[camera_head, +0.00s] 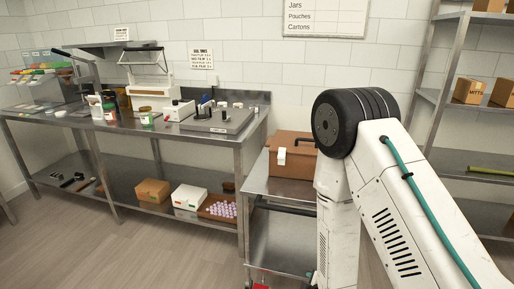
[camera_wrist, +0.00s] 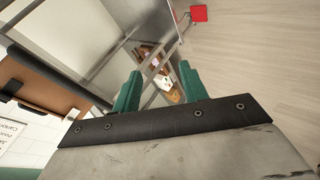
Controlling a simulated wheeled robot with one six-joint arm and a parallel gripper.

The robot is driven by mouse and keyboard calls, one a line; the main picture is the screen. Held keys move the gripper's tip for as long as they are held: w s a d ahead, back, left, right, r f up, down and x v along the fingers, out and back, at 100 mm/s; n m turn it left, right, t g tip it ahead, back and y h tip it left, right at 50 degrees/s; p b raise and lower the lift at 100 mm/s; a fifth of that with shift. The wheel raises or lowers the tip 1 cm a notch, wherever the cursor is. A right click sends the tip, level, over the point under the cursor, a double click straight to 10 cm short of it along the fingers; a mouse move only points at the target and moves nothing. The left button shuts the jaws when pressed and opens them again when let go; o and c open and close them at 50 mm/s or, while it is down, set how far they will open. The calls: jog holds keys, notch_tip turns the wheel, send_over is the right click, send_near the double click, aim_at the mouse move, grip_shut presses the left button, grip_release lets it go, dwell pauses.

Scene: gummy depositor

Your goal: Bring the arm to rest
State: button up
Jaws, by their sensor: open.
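My arm shows large at the right of the head view, with a black joint at its top and white links. My gripper is out of the head view. In the wrist view my gripper (camera_wrist: 158,88) shows two green fingers standing apart, with nothing between them. Past the fingers are metal legs and shelf parts, and a small pile of brown and white items farther off.
A metal cart (camera_head: 281,188) with a brown case (camera_head: 291,160) stands close to my arm. A long steel bench (camera_head: 190,137) with equipment is at the left, shelving (camera_head: 437,97) at the right. Floor (camera_head: 150,250) is clear at lower left. A red object (camera_wrist: 198,14) shows in the wrist view.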

jog(key=s+d+r+m+g, duration=0.2)
jog(key=s+r, duration=0.6)
jog(key=r, duration=0.5)
jog(key=s+d+r+m+g, duration=0.3)
jog(key=s+d+r+m, duration=0.2)
jog(key=r, duration=0.9)
jog(key=s+d+r+m+g+h, duration=0.1)
jog(key=s+d+r+m+g, duration=0.2)
jog(key=s+r+m, duration=0.4)
jog(key=s+r, duration=0.4)
jog(key=r, duration=0.3)
jog(key=shift+s+d+r, duration=0.15)
jog(key=shift+s+d, duration=0.1)
jog(key=shift+d, duration=0.1)
